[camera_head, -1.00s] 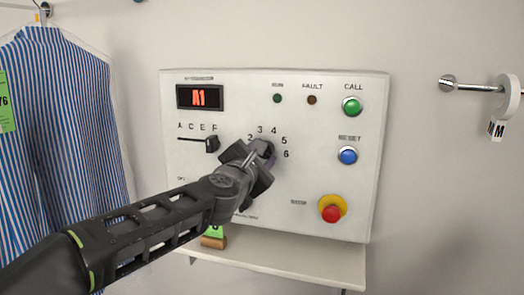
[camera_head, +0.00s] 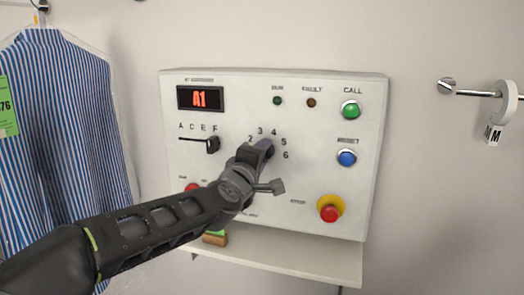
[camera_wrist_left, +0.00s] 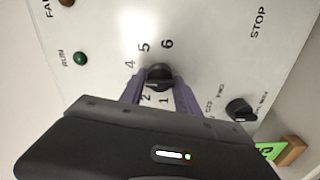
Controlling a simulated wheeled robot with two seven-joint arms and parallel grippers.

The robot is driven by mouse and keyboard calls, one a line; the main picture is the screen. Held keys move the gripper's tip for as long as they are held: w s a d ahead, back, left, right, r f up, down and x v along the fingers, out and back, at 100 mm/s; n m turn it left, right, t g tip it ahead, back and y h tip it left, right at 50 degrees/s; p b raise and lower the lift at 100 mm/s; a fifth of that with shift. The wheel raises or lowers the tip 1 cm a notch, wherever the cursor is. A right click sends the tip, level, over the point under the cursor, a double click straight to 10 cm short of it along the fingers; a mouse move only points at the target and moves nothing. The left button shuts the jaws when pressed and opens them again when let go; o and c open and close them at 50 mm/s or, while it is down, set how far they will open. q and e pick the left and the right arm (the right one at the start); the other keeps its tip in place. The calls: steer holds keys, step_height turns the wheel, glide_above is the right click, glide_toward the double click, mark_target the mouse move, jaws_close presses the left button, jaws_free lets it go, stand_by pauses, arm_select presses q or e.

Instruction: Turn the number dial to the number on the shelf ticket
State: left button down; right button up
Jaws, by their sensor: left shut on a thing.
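The number dial (camera_wrist_left: 159,77) is a black knob on the white control panel (camera_head: 330,110), ringed by printed numbers. My right gripper is not in view.
The letter slider (camera_head: 212,145) is at F. Green CALL (camera_head: 351,109), blue RESET (camera_head: 347,157) and red stop (camera_head: 330,211) buttons line the panel's right side. The shelf (camera_head: 290,258) is below. A striped shirt (camera_head: 60,130) hangs left; a rail end with tag (camera_head: 494,134) is right.

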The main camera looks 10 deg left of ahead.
arm_select(q)
steer(key=m+p, duration=0.5)
steer(key=m, duration=0.6)
steer(key=shift+f+m, duration=0.1)
steer(key=shift+m, duration=0.2)
stand_by(0.3)
steer(key=c, duration=0.9)
jaws_free()
